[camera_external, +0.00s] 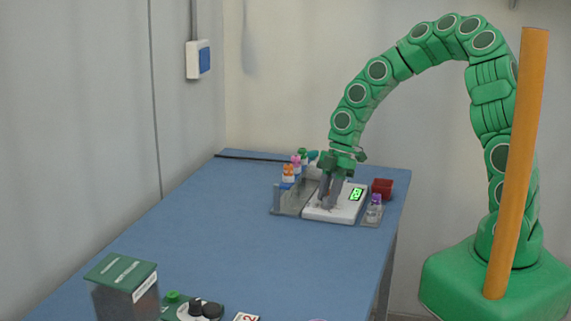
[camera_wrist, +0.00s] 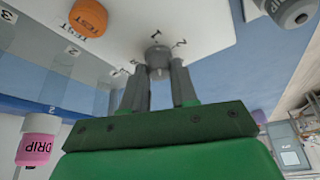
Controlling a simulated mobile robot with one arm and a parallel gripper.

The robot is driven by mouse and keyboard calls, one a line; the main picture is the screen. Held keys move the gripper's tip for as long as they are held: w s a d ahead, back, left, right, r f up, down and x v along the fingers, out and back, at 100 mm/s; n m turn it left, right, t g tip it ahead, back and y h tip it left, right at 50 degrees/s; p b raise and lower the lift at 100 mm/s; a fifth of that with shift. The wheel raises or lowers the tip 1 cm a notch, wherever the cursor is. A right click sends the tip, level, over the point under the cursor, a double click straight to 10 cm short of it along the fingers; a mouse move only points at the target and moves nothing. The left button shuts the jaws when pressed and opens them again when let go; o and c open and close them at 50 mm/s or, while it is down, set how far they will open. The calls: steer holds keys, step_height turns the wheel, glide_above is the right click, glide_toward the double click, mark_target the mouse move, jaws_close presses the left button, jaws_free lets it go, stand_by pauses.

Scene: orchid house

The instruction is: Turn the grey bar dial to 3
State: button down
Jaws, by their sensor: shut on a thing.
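The grey bar dial (camera_wrist: 157,52) sits on a white panel (camera_wrist: 210,28), which also shows as a white box on the table in the external view (camera_external: 318,213). My gripper (camera_wrist: 158,74) is at the dial, one finger on each side, shut on it. In the external view my gripper (camera_external: 331,190) reaches down onto the box from above, and its fingers hide the dial there. Which mark the bar points to I cannot tell.
An orange TEST button (camera_wrist: 88,17) is on the same panel. A rack of capped vials (camera_external: 287,200) stands left, a red pot (camera_external: 382,187) and purple-capped vial (camera_external: 374,209) right. The blue table's middle (camera_external: 210,240) is clear.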

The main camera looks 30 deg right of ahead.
steer(key=m+t, duration=0.1)
steer(key=m, duration=0.1)
steer(key=m+t, duration=0.1)
steer(key=m, duration=0.2)
steer(key=shift+s+d, duration=0.1)
steer(key=shift+s, duration=0.1)
steer(key=m+t, duration=0.1)
steer(key=m, duration=0.1)
steer(key=m+t, duration=0.1)
steer(key=m, duration=0.2)
steer(key=shift+s+m+h, duration=0.1)
steer(key=shift+m+h, duration=0.2)
steer(key=shift+h, duration=0.1)
steer(key=m, duration=0.1)
steer(key=m+t+h, duration=0.1)
steer(key=m, duration=0.3)
steer(key=shift+a+t, duration=0.25)
steer(key=shift+t, duration=0.05)
steer(key=m+h, duration=0.1)
steer(key=m, duration=0.2)
steer(key=m+h, duration=0.1)
steer(key=m, duration=0.2)
steer(key=shift+a+t+h, duration=0.15)
steer(key=shift+t+h, duration=0.15)
steer(key=shift+m, duration=0.4)
steer(key=c, duration=0.9)
jaws_free()
steer(key=shift+s+r, duration=0.1)
steer(key=shift+v, duration=3.8)
